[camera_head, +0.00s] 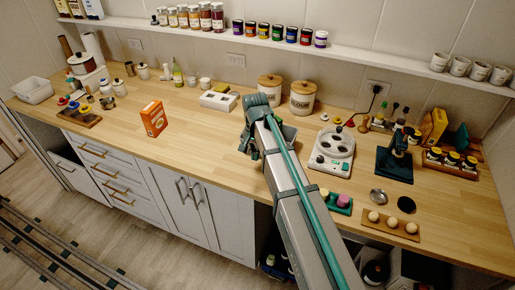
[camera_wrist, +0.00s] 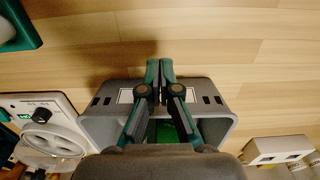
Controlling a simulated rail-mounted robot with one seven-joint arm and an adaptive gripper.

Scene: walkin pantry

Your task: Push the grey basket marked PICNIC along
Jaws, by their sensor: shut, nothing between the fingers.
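The grey basket (camera_wrist: 98,128) is in the wrist view, below and around my gripper. It has slots in its wall and a pale label partly covered by my fingers, so I cannot read the marking. Something green shows inside it. In the camera_head view only a bit of the basket (camera_head: 289,131) shows beside my arm. My gripper (camera_wrist: 160,66) is shut and empty, with its fingertips together at the basket's rim in the picture. I cannot tell if they touch it. In the camera_head view my gripper (camera_head: 249,150) is low over the wooden counter, partly hidden by my arm.
The counter (camera_head: 200,148) is clear to the left of my gripper, up to an orange box (camera_head: 153,118). A white appliance (camera_head: 331,154) stands to the right. Two lidded canisters (camera_head: 270,90) and a white carton (camera_head: 218,101) stand behind. A dark green press (camera_head: 395,160) stands farther right.

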